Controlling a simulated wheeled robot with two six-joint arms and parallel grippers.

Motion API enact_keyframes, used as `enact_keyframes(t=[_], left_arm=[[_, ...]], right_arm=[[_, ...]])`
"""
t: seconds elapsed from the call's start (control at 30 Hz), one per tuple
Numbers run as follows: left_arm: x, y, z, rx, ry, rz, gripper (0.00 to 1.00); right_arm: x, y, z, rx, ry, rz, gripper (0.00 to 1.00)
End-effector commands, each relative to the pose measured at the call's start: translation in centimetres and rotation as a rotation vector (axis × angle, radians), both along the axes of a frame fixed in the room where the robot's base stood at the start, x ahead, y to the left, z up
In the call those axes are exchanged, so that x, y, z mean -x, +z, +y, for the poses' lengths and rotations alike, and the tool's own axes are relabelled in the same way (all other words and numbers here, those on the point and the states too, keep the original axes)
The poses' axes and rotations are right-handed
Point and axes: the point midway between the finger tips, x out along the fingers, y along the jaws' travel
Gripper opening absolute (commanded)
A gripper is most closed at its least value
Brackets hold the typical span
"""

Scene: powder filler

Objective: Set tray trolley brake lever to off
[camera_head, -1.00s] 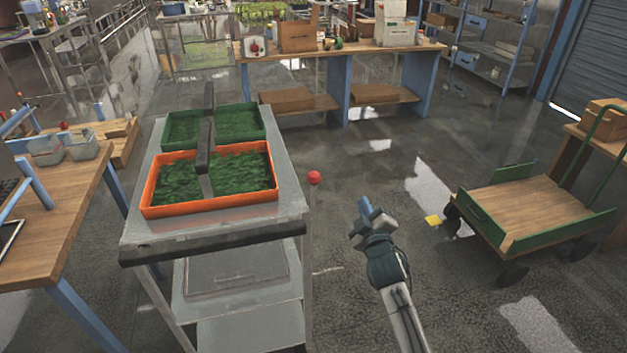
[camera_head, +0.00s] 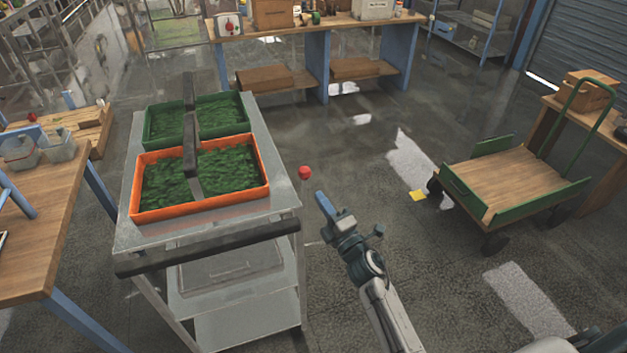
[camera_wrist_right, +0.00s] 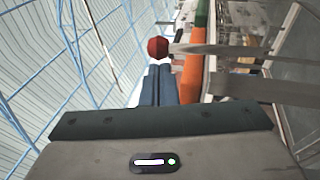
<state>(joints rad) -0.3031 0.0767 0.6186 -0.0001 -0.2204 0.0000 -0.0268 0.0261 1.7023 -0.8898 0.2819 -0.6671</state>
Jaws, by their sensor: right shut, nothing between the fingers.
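The tray trolley (camera_head: 215,226) is a grey metal cart with a dark push handle at its near end. The brake lever shows as a red ball knob (camera_head: 305,172) just off the trolley's right side. In the right wrist view the red knob (camera_wrist_right: 158,47) sits at the end of a grey bar, just beyond my fingertips. My right gripper (camera_head: 321,196) is shut and empty, slightly below and right of the knob in the head view, apart from it as far as I can tell. Its blue fingers (camera_wrist_right: 158,84) lie together in the wrist view. My left gripper is not in view.
An orange tray (camera_head: 200,205) and a green tray (camera_head: 160,128) of green matter stand on the trolley. A green flatbed cart (camera_head: 510,185) stands at right, a wooden workbench (camera_head: 40,220) at left. The floor (camera_head: 440,270) between trolley and flatbed is mostly clear.

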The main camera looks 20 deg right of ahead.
Motion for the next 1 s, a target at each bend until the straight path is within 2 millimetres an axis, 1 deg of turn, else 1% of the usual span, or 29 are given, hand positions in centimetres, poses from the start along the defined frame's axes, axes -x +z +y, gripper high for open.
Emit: enact_keyframes(t=[0.03, 0.1, 0.2, 0.3, 0.43, 0.77, 1.0], left_arm=[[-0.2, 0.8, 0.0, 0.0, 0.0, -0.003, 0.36], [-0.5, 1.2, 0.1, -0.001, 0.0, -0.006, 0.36], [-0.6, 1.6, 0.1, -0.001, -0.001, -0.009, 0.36], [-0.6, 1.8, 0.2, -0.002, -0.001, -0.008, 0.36], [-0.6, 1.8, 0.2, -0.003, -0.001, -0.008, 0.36], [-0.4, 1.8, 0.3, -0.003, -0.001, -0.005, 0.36], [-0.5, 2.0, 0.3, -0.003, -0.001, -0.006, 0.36]], right_arm=[[-1.0, 0.7, 0.3, -0.002, 0.001, -0.001, 0.0], [-2.1, 1.0, 0.5, -0.002, 0.001, -0.001, 0.0], [-3.2, 1.1, 0.8, -0.001, 0.0, -0.001, 0.0], [-3.9, 1.2, 0.9, -0.002, 0.001, -0.001, 0.0], [-4.3, 1.2, 1.0, -0.002, 0.0, 0.001, 0.0], [-4.4, 1.2, 1.0, -0.002, 0.001, 0.0, 0.0], [-6.6, 2.0, 1.3, -0.001, -0.001, -0.002, 0.0]])
